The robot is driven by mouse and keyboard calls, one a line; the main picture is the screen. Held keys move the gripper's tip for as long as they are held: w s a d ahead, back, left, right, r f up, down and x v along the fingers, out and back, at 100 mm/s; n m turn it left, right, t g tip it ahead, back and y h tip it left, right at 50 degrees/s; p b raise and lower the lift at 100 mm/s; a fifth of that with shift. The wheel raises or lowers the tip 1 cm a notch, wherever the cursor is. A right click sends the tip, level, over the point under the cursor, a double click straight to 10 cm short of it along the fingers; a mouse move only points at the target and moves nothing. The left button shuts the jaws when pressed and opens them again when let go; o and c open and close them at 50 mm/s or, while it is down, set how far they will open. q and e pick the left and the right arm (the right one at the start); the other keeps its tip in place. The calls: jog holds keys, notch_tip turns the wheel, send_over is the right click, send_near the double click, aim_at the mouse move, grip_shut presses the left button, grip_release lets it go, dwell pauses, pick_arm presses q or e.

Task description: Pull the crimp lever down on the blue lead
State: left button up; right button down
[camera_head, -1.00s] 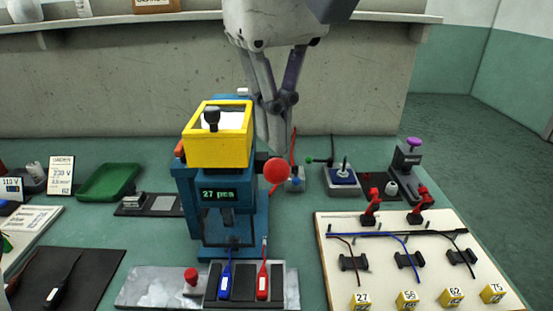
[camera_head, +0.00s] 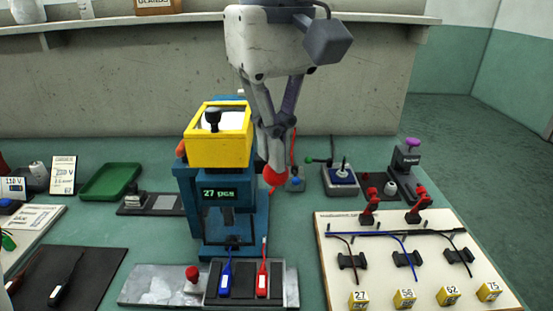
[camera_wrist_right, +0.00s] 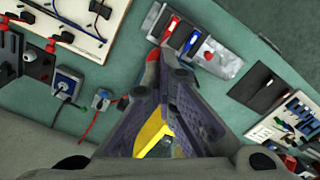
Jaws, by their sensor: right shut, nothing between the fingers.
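The blue lead (camera_head: 225,279) lies in a dark holder at the front of the blue crimp press (camera_head: 185,200), its thin upper end reaching toward the press. It also shows in the wrist view (camera_wrist_right: 190,42). The crimp lever's red ball knob (camera_head: 270,182) is at the press's right side, partly hidden by my right gripper (camera_head: 273,160). The gripper points downward, shut and empty, with its fingertips at the knob; I cannot tell whether they touch. The wrist view shows the fingers (camera_wrist_right: 165,78) close to the red knob (camera_wrist_right: 153,54). My left gripper is not in view.
A red lead (camera_head: 263,280) lies beside the blue one. A yellow bin (camera_head: 218,158) tops the press. Right of it are a joystick box (camera_head: 340,180) and a wire board (camera_head: 335,275). A green tray (camera_head: 110,182) and dark mat (camera_head: 95,260) are left.

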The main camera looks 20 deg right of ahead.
aim_at(276, 174)
jog(key=shift+f, duration=0.15)
jog(key=shift+s+a+f, duration=0.1)
jog(key=shift+s+f, duration=0.3)
jog(key=shift+f, duration=0.4)
jog(key=shift+s+a+f, duration=0.1)
jog(key=shift+s+f, duration=0.2)
jog(key=shift+f, duration=0.6)
jog(key=shift+s+f, duration=0.25)
jog(key=shift+f, duration=0.75)
